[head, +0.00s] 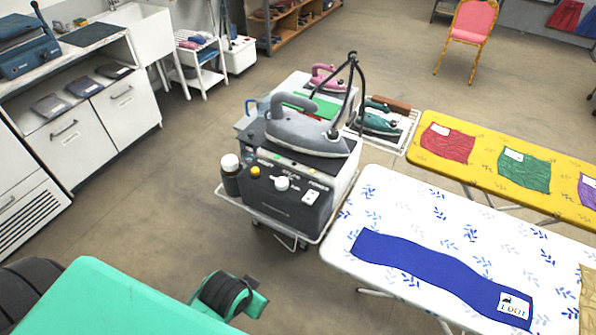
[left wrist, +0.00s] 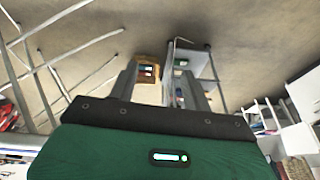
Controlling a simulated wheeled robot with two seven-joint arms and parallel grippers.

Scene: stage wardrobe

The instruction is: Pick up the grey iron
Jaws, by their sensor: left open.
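The grey iron (head: 308,132) rests flat on top of a dark steam station (head: 285,200) in the middle of the head view. Its handle faces up, and a black hose stand rises beside it. My left gripper (left wrist: 166,82) shows in the left wrist view with its two grey fingers apart and nothing between them. In the head view my green arm parts are at the bottom left, well short of the iron; the fingers cannot be made out there. The iron cannot be made out in the left wrist view. My right gripper is not in view.
A pink iron (head: 326,77) and a teal iron (head: 380,119) stand behind. Bottles (head: 231,175) stand at the station's left. A white ironing board (head: 395,205) with a blue cloth (head: 430,270) and a yellow board (head: 470,170) are at right. The floor left of the station is clear.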

